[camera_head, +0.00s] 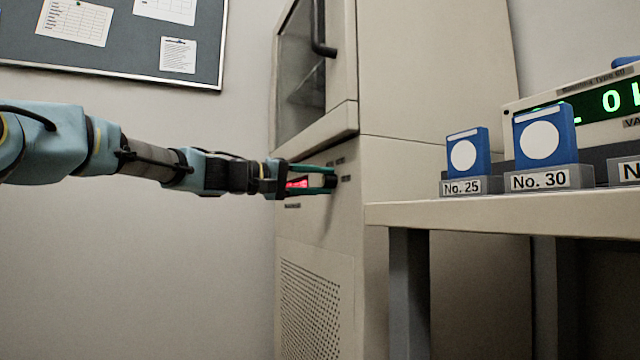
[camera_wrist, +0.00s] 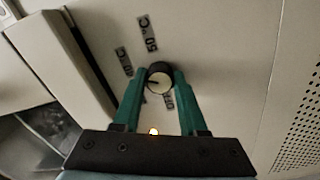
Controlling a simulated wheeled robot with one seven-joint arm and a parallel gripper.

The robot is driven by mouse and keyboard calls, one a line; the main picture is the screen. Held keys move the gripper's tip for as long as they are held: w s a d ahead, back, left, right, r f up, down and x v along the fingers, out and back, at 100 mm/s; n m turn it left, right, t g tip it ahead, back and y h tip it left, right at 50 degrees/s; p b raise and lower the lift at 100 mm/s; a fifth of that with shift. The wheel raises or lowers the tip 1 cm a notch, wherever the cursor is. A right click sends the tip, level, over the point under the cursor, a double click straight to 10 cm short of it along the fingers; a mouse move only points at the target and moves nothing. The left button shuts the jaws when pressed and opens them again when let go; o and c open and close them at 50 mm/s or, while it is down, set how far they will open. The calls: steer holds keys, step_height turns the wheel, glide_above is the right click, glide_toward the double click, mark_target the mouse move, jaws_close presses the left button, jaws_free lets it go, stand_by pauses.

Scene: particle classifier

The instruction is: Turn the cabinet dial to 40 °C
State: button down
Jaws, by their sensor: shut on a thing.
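In the head view my gripper (camera_head: 331,180) reaches the cabinet front (camera_head: 318,228) from the left.
A red-lit display (camera_head: 297,184) shows between the fingers in the head view. The cabinet's upper door has a dark handle (camera_head: 321,32). To the right, a table (camera_head: 480,214) bears blue holders marked No. 25 (camera_head: 468,153) and No. 30 (camera_head: 545,137), and a green readout (camera_head: 610,98).

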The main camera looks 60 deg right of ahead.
steer(key=shift+c, duration=2.2)
jaws_free()
steer(key=p+v, duration=0.1)
steer(key=v, duration=0.9)
steer(key=shift+w+a+p, duration=0.2)
steer(key=shift+a+p, duration=0.15)
steer(key=shift+f, duration=0.15)
